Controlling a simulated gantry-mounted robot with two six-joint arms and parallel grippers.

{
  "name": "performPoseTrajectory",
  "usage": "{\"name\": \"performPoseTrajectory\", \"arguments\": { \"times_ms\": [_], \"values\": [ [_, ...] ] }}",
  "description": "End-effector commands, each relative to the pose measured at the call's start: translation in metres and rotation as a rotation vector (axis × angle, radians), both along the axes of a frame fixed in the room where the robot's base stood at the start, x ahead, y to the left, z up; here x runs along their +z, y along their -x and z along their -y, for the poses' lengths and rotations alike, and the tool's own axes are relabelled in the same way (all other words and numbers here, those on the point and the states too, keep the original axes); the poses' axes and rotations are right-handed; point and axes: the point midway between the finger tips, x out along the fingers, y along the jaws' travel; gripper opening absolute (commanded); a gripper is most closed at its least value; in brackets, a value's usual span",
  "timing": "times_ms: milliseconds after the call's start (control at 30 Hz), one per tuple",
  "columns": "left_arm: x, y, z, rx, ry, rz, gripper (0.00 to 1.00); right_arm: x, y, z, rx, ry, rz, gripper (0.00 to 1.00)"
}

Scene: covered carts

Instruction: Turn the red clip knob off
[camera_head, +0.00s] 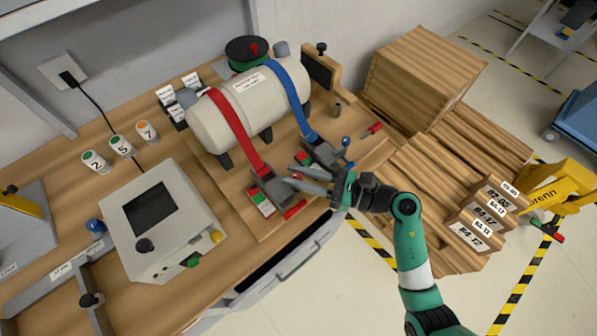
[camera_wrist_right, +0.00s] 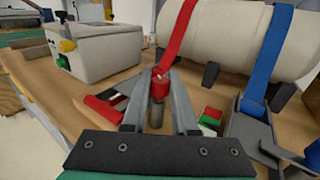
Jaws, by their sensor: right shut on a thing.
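The red strap (camera_head: 233,130) runs over the white tank (camera_head: 230,108) down to a grey clip (camera_head: 270,187) with a red end, at the front of the wooden board. My right gripper (camera_head: 294,178) reaches in from the right at this clip. In the right wrist view my right gripper (camera_wrist_right: 160,92) is shut on the red clip knob (camera_wrist_right: 160,86), which sits between the fingertips below the red strap (camera_wrist_right: 178,35). My left gripper is not in view.
The blue strap (camera_head: 291,90) ends in another grey clip (camera_head: 322,148) close beside my right gripper, with a blue knob (camera_head: 346,142). A control box (camera_head: 160,220) with a dark screen stands left. Wooden boxes (camera_head: 420,75) stand at the right.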

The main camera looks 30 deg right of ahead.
Motion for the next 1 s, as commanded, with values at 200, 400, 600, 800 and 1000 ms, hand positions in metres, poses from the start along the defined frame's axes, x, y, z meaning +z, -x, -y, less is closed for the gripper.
{"name": "performPoseTrajectory", "arguments": {
  "times_ms": [200,400,600,800,1000],
  "values": [
    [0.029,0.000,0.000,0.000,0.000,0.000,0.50,0.005,0.001,-0.002,-0.134,-0.001,-0.007,0.00],
    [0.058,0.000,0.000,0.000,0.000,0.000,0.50,0.006,0.002,-0.003,-0.302,0.000,-0.009,0.00],
    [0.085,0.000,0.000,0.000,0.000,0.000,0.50,0.006,0.002,-0.004,-0.468,0.002,-0.009,0.00],
    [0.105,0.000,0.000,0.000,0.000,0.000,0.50,0.004,0.001,-0.003,-0.606,0.002,-0.006,0.00],
    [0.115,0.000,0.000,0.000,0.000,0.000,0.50,0.002,0.000,-0.002,-0.698,0.001,-0.004,0.00]
  ]
}}
